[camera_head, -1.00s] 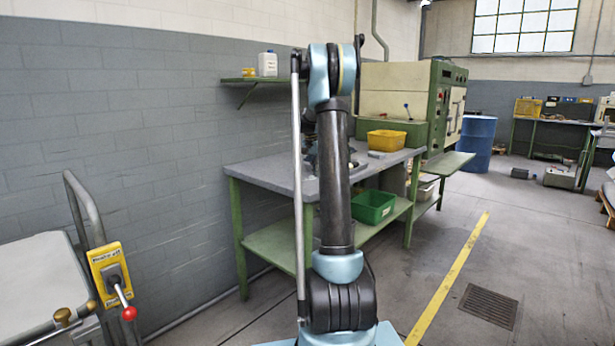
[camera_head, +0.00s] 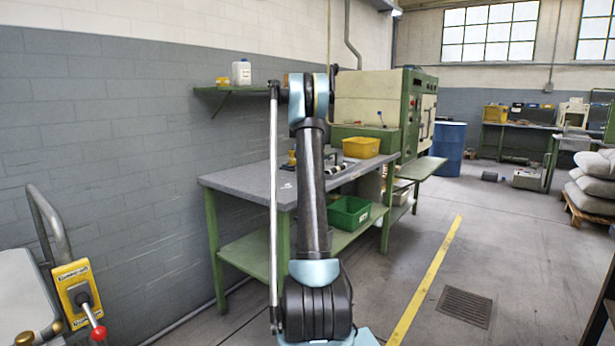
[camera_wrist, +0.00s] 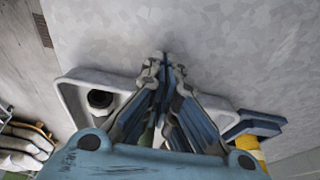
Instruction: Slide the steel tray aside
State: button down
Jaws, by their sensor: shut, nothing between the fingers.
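In the wrist view a pale grey tray with a raised rim (camera_wrist: 66,98) lies on the speckled grey bench top (camera_wrist: 250,50). A dark ring-shaped part (camera_wrist: 100,98) sits in its left end. My gripper (camera_wrist: 163,62) has its fingers together and empty. The fingers cross in front of the tray's middle, with their tips past its far rim in the picture. I cannot tell whether they touch it. The fingers and wrist hide much of the tray. In the head view my arm hides part of the bench top, and the tray is not clear there.
The workbench (camera_head: 235,180) has a yellow bin (camera_head: 361,147) on top and a green bin (camera_head: 348,212) on its lower shelf. In the wrist view a blue object (camera_wrist: 258,124) lies right of the tray. Bare bench top shows beyond the tray. Sacks (camera_head: 597,178) stand far right.

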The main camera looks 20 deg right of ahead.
jog(key=s+a, duration=0.2)
jog(key=a, duration=0.1)
jog(key=shift+s+a+r, duration=0.1)
jog(key=shift+s+r, duration=0.05)
jog(key=shift+s, duration=0.15)
jog(key=v, duration=0.9)
jog(key=s+a+r+n, duration=0.1)
jog(key=s+a, duration=0.2)
jog(key=s, duration=0.3)
jog(key=s+a+r+n+y, duration=0.1)
jog(key=s+a, duration=0.1)
jog(key=s, duration=0.4)
jog(key=s+a+r+n, duration=0.1)
jog(key=s+a, duration=0.2)
jog(key=s, duration=0.2)
jog(key=s+a+f+n, duration=0.1)
jog(key=s+a+f, duration=0.1)
jog(key=s, duration=0.6)
jog(key=s+a+f+n, duration=0.2)
jog(key=s+a, duration=0.1)
jog(key=s, duration=0.5)
jog(key=s+a+f+n+y, duration=0.1)
jog(key=s+a+f+n, duration=0.1)
jog(key=s+f, duration=0.8)
jog(key=s+a+f+n, duration=0.3)
jog(key=s+f, duration=0.7)
jog(key=s, duration=0.6)
jog(key=shift+a+y, duration=0.15)
jog(key=shift+y, duration=0.25)
